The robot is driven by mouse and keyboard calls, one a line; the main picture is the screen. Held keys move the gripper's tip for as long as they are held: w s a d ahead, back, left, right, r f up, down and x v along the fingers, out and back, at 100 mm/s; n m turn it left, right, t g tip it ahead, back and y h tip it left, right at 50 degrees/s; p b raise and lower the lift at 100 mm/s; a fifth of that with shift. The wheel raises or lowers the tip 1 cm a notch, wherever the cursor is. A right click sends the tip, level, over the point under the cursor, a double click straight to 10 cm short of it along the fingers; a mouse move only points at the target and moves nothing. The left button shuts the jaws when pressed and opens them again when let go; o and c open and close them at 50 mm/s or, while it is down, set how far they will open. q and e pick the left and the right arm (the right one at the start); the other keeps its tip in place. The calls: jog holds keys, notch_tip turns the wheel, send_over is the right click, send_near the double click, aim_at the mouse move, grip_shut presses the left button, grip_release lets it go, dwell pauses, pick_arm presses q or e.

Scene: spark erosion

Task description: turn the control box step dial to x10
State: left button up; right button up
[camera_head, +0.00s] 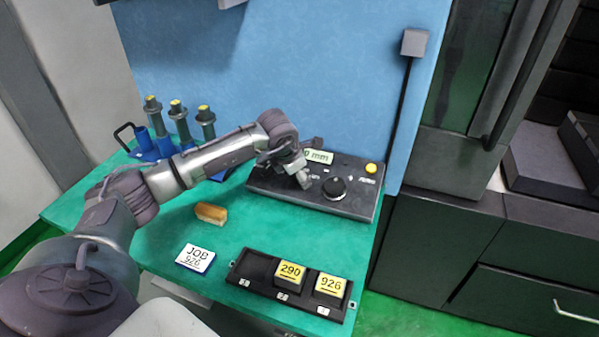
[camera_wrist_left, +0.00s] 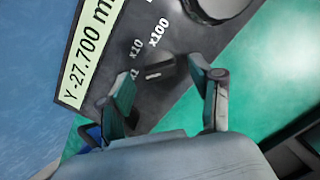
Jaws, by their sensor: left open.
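The control box (camera_head: 265,182) is a dark box at the back of the green bench, with a lit display (camera_head: 319,156) partly hidden by my left gripper (camera_head: 303,180). In the left wrist view the display (camera_wrist_left: 88,55) reads Y -27.700 mm. The small black step dial (camera_wrist_left: 158,68) sits beside the labels x1, x10 and x100. I cannot tell for sure which label its pale mark points at. My left gripper (camera_wrist_left: 165,100) is open, its fingers on either side of the space just short of the dial. Contact is not visible. My right gripper is not in view.
A large round knob (camera_head: 335,189) and a yellow button (camera_head: 371,168) are on the box. A sponge-like block (camera_head: 210,213), a JOB 926 card (camera_head: 195,258) and a black tray (camera_head: 257,269) with 290 and 926 blocks lie in front. Several grey holders (camera_head: 179,122) stand at left.

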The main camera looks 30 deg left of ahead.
pick_arm(q)
jog(key=shift+w+f, duration=0.25)
jog(key=shift+f, duration=0.45)
jog(key=c, duration=1.2)
jog(key=shift+o, duration=0.3)
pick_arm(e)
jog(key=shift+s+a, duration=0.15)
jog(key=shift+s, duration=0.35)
